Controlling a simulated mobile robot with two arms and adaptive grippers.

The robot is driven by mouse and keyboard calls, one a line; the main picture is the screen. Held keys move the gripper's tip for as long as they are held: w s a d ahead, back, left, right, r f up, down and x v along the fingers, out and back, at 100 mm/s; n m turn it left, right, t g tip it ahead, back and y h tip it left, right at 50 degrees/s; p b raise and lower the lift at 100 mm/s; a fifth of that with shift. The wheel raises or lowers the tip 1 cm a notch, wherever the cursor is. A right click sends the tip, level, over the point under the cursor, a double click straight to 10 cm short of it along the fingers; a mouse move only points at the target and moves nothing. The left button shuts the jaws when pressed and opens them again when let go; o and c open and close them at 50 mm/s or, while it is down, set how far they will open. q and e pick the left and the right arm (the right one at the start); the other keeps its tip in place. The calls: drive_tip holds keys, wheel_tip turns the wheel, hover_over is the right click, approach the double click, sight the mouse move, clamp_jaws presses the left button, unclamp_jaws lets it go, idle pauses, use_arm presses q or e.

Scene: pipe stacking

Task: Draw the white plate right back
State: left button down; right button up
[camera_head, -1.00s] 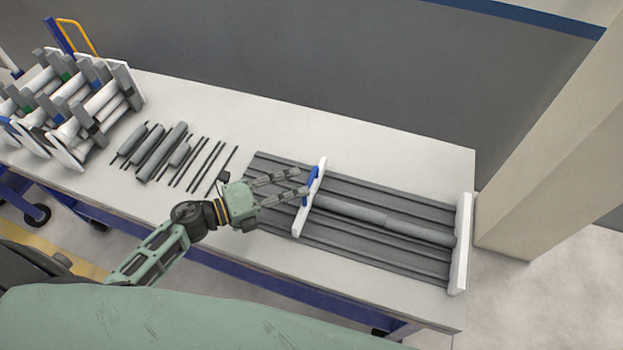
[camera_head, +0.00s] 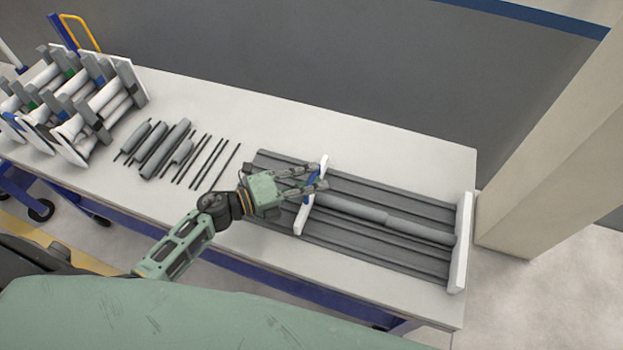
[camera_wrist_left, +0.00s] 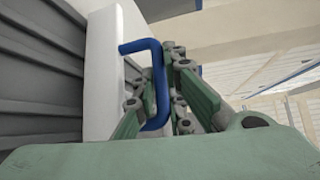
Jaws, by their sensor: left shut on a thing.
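The white plate (camera_head: 304,212) stands upright across the grooved grey base (camera_head: 370,255), near its left end. Its blue handle (camera_wrist_left: 157,85) shows clearly in the left wrist view, where the white plate (camera_wrist_left: 103,75) is just left of it. My left gripper (camera_head: 319,177) is at the handle, and in the left wrist view its fingers (camera_wrist_left: 160,92) are shut on the handle from both sides. In the head view the fingers hide much of the handle. My right gripper is not in view.
Several loose pipes and thin rods (camera_head: 165,150) lie left of the base. A rack of pipes (camera_head: 75,100) stands far left. The table (camera_head: 300,110) is clear behind the base.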

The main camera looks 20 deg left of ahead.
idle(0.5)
use_arm(q)
drive_tip(key=a+b, duration=0.2)
drive_tip(key=a, duration=0.2)
drive_tip(key=a+b, duration=0.2)
drive_tip(key=a, duration=0.3)
drive_tip(key=a+b, duration=0.1)
drive_tip(key=a, duration=0.4)
drive_tip(key=shift+w+f+b, duration=0.2)
drive_tip(key=shift+f+b, duration=0.2)
drive_tip(key=a+b, duration=0.2)
drive_tip(key=a, duration=0.5)
drive_tip(key=shift+w+r, duration=0.15)
drive_tip(key=shift+r, duration=0.2)
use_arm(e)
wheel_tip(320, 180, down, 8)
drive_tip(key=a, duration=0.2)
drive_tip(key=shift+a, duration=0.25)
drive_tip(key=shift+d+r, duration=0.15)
use_arm(q)
drive_tip(key=c, duration=1.8)
unclamp_jaws()
drive_tip(key=shift+a, duration=0.2)
drive_tip(key=shift+d, duration=0.1)
